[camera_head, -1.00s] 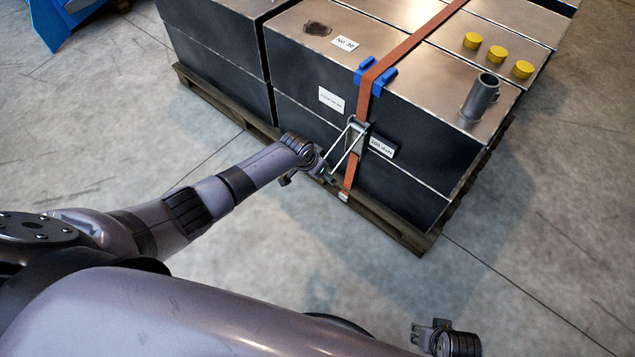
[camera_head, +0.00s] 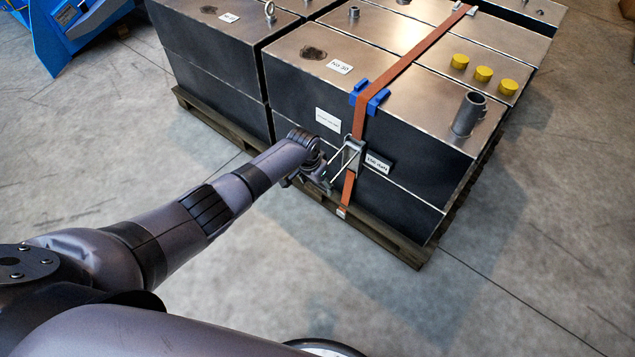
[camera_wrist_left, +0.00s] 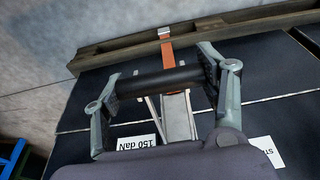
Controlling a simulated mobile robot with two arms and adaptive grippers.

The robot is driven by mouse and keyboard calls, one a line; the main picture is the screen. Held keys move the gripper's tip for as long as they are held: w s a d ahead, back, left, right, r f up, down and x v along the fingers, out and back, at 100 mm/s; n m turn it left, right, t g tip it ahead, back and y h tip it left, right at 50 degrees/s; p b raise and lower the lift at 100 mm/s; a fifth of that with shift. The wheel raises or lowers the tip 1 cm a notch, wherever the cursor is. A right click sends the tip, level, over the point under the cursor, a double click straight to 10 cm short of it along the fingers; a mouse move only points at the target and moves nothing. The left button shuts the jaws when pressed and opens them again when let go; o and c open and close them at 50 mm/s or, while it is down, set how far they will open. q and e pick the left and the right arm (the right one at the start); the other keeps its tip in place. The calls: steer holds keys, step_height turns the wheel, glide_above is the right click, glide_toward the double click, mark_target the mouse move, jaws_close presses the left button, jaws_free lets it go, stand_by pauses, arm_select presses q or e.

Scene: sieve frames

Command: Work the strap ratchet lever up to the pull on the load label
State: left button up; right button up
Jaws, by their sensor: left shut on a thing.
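The orange strap (camera_head: 410,58) runs over the dark metal blocks and down their front face, and it also shows in the left wrist view (camera_wrist_left: 168,55). The metal ratchet (camera_head: 352,154) sits on it at the front. Its lever, two thin rods with a black grip bar (camera_wrist_left: 160,84), sticks out toward my left arm. My left gripper (camera_head: 322,180) is shut on the grip bar, with a finger at each end in the left wrist view (camera_wrist_left: 160,88). The white load label (camera_head: 378,163) is right of the ratchet; it reads "150 daN" in the left wrist view (camera_wrist_left: 137,144). My right gripper is out of view.
The blocks stand on a wooden pallet (camera_head: 402,246). Blue edge protectors (camera_head: 369,97) sit under the strap at the top edge. Yellow caps (camera_head: 483,74) and an upright pipe (camera_head: 468,113) are on top. The concrete floor in front is clear.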

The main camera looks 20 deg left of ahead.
arm_select(q)
steer(key=shift+w+r, duration=0.35)
steer(key=o, duration=1.3)
steer(key=shift+c, duration=0.2)
steer(key=o, duration=0.4)
steer(key=shift+s, duration=0.15)
steer(key=shift+o, duration=0.2)
steer(key=shift+f, duration=0.15)
steer(key=shift+s, duration=0.1)
steer(key=d+v, duration=0.1)
steer(key=v, duration=1.1)
steer(key=shift+a, duration=0.45)
